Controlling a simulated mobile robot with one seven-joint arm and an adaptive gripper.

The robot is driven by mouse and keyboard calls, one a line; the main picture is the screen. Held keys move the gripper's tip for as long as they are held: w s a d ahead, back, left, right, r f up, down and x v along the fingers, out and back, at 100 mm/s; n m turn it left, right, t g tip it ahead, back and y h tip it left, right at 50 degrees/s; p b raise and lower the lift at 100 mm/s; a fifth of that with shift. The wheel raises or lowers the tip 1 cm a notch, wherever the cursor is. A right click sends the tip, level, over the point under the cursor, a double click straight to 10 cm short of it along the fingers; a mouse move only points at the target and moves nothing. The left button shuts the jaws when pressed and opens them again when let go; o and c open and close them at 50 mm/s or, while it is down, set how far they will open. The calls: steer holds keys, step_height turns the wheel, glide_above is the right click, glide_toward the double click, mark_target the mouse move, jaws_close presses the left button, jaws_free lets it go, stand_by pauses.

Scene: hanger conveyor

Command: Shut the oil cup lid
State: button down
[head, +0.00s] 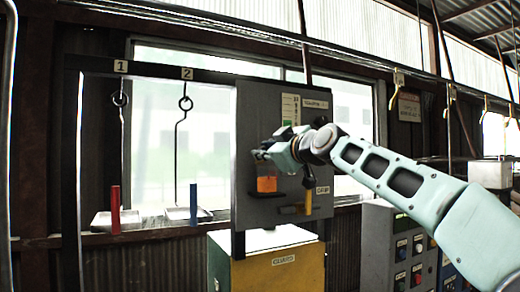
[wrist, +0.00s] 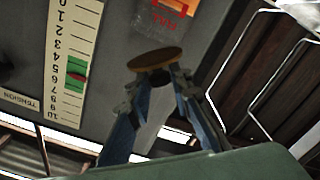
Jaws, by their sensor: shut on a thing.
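The oil cup (head: 266,184) is a clear cup with orange oil, fixed to the front of the grey panel in the head view. In the wrist view, which is turned over, part of the cup (wrist: 160,35) shows at the top with a red mark on it. The lid (wrist: 155,58) is a brown round disc between the cup and my fingertips. My gripper (head: 262,155) is just above the cup in the head view. In the wrist view my gripper (wrist: 158,75) is shut at the lid's edge. The fingers hide part of the lid, and its hinge cannot be made out.
The grey panel (head: 250,110) carries a tension scale (wrist: 68,60) with a green band. A yellow handle (head: 300,208) sticks out low on the panel. A yellow guard box (head: 280,272) stands below. Hooks with trays (head: 190,214) hang at the left.

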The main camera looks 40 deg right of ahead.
steer(key=m, duration=0.1)
steer(key=d+m, duration=0.1)
steer(key=m, duration=0.1)
steer(key=shift+s+d+f+m, duration=0.1)
steer(key=shift+s+f+m, duration=0.05)
steer(key=shift+f+m, duration=0.2)
steer(key=shift+s+d+f+m, duration=0.1)
steer(key=shift+d+f+m, duration=0.15)
steer(key=shift+m, duration=0.7)
steer(key=shift+s+d+f+m, duration=0.1)
steer(key=shift+d+f+m, duration=0.15)
steer(key=shift+m, duration=0.65)
steer(key=c, duration=1.8)
jaws_free()
steer(key=shift+o, duration=0.2)
steer(key=v, duration=1.2)
